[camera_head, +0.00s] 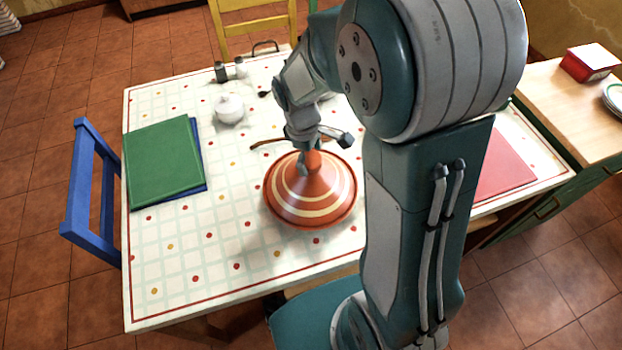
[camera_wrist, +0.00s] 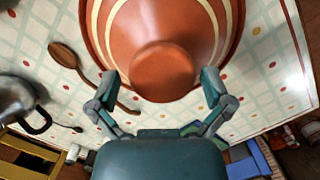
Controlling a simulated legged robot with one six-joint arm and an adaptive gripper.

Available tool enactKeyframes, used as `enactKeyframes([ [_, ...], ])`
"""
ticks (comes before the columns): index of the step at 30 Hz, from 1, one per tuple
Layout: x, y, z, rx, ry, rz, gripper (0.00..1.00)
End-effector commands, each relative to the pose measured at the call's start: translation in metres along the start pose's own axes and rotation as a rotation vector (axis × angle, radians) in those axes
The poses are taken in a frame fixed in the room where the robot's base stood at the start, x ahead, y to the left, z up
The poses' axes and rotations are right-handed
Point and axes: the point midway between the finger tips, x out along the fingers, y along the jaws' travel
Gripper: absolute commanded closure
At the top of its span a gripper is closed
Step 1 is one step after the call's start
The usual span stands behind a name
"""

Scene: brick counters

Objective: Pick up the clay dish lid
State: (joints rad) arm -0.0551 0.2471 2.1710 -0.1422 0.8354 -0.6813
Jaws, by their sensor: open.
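The clay dish lid (camera_head: 310,192) is an orange-brown cone with cream rings, standing on the table with its knob upward. In the wrist view the lid (camera_wrist: 126,30) fills the top middle, and its round knob (camera_wrist: 162,72) faces the camera. My gripper (camera_wrist: 160,88) is open, with one finger on each side of the knob and gaps showing between. In the head view my gripper (camera_head: 308,160) is at the top of the lid, and my arm hides part of that area. Whether a dish base lies under the lid is hard to tell.
The table (camera_head: 215,262) has a checked, dotted top. A wooden spoon (camera_wrist: 64,54) and a metal pot (camera_wrist: 16,92) lie near the lid. A white pot (camera_head: 229,108), shakers (camera_head: 221,72) and a green board (camera_head: 165,160) stand farther left. A blue chair (camera_head: 80,190) is at the left edge.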

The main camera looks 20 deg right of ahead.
Motion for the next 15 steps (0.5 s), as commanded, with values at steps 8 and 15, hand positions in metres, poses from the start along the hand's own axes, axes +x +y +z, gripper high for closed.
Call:
enactKeyframes([
  [8,0.0054,0.0,0.0001,0.0,0.0,0.001,0.0],
  [15,0.0053,0.0001,0.0005,0.0,0.0,0.0,0.82],
])
